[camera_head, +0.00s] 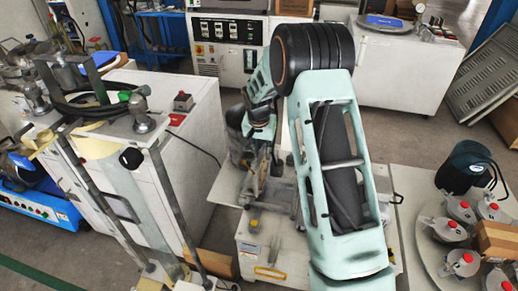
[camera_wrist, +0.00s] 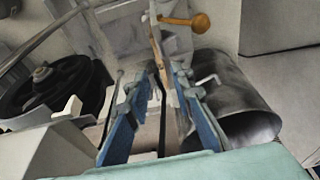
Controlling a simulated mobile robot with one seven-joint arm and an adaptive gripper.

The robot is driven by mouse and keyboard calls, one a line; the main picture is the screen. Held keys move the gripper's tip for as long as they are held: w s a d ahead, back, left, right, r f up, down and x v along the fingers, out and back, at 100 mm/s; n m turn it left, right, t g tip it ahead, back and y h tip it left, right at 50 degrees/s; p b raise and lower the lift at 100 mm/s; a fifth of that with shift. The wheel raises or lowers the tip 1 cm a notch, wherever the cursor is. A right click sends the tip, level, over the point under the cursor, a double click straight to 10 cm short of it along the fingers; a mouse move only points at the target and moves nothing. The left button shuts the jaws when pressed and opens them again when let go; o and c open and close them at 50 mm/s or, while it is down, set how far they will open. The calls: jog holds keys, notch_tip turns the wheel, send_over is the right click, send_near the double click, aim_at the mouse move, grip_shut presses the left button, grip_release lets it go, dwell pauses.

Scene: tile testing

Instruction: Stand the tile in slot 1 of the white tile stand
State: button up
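My gripper (camera_wrist: 161,78) shows in the wrist view as two blue-sided fingers that converge toward their tips. A thin tan and dark strip (camera_wrist: 158,35) runs between and beyond the tips. I cannot tell whether it is the tile seen edge-on, held by the fingers, or a part of the machine behind. In the head view my arm reaches down over a grey metal machine, and the fingertips cannot be made out there. I cannot clearly identify the white tile stand or its slot 1 in either view.
The machine stands on a white base (camera_head: 262,240). In the wrist view a metal cylinder (camera_wrist: 235,95), an orange-brown knob (camera_wrist: 200,22) and a black round part (camera_wrist: 60,85) are close to the fingers. A round table (camera_head: 432,262) with several red-capped containers stands at the right.

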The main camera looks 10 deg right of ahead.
aim_at(264, 168)
jog(key=shift+b+x, duration=3.1)
jog(key=shift+x, duration=2.55)
grip_shut()
grip_release()
jog(key=shift+r, duration=0.15)
jog(key=shift+w+d+r+p+v, duration=0.1)
jog(key=shift+w+p+v, duration=0.2)
jog(key=shift+p+v, duration=0.7)
jog(key=shift+w+d+r+p+v, duration=0.1)
jog(key=shift+w+p+v, duration=0.25)
jog(key=shift+v, duration=1.15)
jog(key=shift+w+d+r+p+v, duration=0.1)
jog(key=shift+w+d+p+v, duration=0.1)
jog(key=shift+p+v, duration=0.85)
jog(key=shift+a+r, duration=0.1)
jog(key=shift+r, duration=0.1)
